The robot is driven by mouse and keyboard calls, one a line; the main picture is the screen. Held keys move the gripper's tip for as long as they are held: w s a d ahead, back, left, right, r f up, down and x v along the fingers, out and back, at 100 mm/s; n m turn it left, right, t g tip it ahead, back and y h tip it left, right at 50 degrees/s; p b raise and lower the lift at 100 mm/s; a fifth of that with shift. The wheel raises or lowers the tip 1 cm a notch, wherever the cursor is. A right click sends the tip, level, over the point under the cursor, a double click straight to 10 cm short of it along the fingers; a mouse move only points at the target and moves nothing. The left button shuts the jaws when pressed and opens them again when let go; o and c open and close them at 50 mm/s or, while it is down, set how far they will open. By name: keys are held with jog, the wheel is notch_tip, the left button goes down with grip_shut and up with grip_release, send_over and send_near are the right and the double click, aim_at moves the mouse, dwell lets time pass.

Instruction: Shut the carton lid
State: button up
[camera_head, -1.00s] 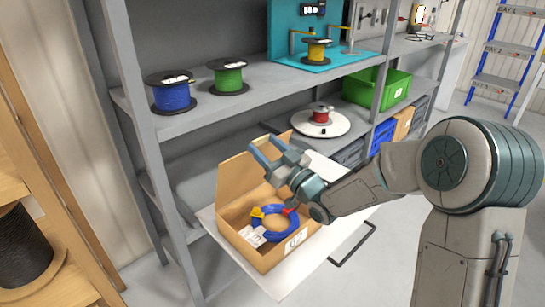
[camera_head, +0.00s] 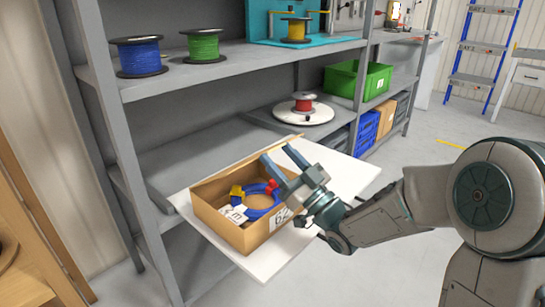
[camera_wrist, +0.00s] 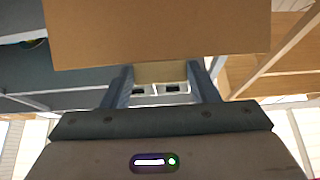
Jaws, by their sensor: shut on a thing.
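The open brown carton (camera_head: 243,238) sits on a white board, with a blue cable coil (camera_head: 262,208), a yellow piece (camera_head: 237,194), a red piece (camera_head: 271,187) and a white label inside. Its lid (camera_head: 245,162) shows almost edge-on, as a thin strip along the carton's far side. In the wrist view the brown panel (camera_wrist: 160,30) fills the top and covers my fingertips. My gripper (camera_head: 284,157) is at the lid's right part, above the carton. Its fingers are spaced apart with a pale piece between them; the exact contact is hidden.
The white board (camera_head: 340,172) juts from the grey shelf rack (camera_head: 110,90). Blue (camera_head: 139,55) and green (camera_head: 204,44) reels stand on the upper shelf. A red reel (camera_head: 304,103) on a white disc and a green crate (camera_head: 357,80) stand behind. Floor at right is open.

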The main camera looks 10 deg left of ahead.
jog(key=shift+s+d+f+b, duration=0.1)
jog(key=shift+d+f+b, duration=0.15)
jog(key=shift+f, duration=0.3)
jog(key=shift+s+d+f+b, duration=0.15)
jog(key=shift+f+b, duration=0.25)
jog(key=shift+f, duration=0.1)
jog(key=shift+s+d+f+b, duration=0.1)
jog(key=shift+d+f+b, duration=0.15)
jog(key=shift+f, duration=0.3)
jog(key=o, duration=1.4)
jog(key=p+v, duration=0.1)
jog(key=v, duration=1.2)
jog(key=shift+s+d+f, duration=0.2)
jog(key=shift+s+d, duration=0.05)
jog(key=shift+d, duration=0.05)
